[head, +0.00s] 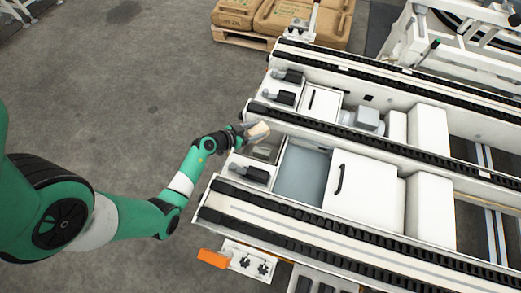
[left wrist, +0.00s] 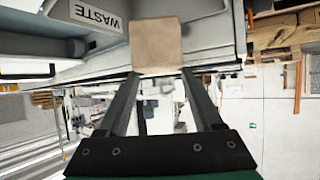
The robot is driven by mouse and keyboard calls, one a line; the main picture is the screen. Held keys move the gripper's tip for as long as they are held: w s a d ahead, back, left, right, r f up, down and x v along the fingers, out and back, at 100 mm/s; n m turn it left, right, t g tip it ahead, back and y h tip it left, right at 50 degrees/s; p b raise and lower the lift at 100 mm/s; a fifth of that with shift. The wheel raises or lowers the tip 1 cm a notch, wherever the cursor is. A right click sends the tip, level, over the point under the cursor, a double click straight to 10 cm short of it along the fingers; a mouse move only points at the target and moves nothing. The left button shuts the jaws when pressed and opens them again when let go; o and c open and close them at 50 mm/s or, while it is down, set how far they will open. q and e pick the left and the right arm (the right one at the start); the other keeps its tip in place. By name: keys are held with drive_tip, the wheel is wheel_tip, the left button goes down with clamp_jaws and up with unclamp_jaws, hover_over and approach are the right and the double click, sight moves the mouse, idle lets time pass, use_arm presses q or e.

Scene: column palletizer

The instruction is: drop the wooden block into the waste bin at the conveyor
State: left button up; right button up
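The wooden block (head: 258,131) is pale tan and sits at the tip of my left gripper (head: 248,131), over the left end of the conveyor. In the left wrist view the block (left wrist: 156,46) is between the far ends of the two dark fingers, which touch its sides. My left gripper (left wrist: 159,74) is shut on it. A WASTE label (left wrist: 99,16) shows upside down beside the block, on a light grey container wall. In the head view a small open compartment (head: 265,152) lies just below the gripper; its label cannot be read there. My right gripper is not in view.
A wider compartment with a blue-grey floor (head: 301,174) lies right of the small one, beside a white cover with a black handle (head: 362,180). Dark conveyor rails (head: 375,147) run along both sides. Stacked sacks (head: 285,16) stand at the back. The floor at left is clear.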

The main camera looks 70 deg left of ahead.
use_arm(q)
drive_tip(key=o, duration=0.4)
drive_tip(key=shift+s+r+p, duration=0.2)
drive_tip(key=shift+p, duration=0.1)
drive_tip(key=p+v, duration=0.7)
drive_tip(key=v, duration=0.4)
drive_tip(key=shift+d, duration=0.1)
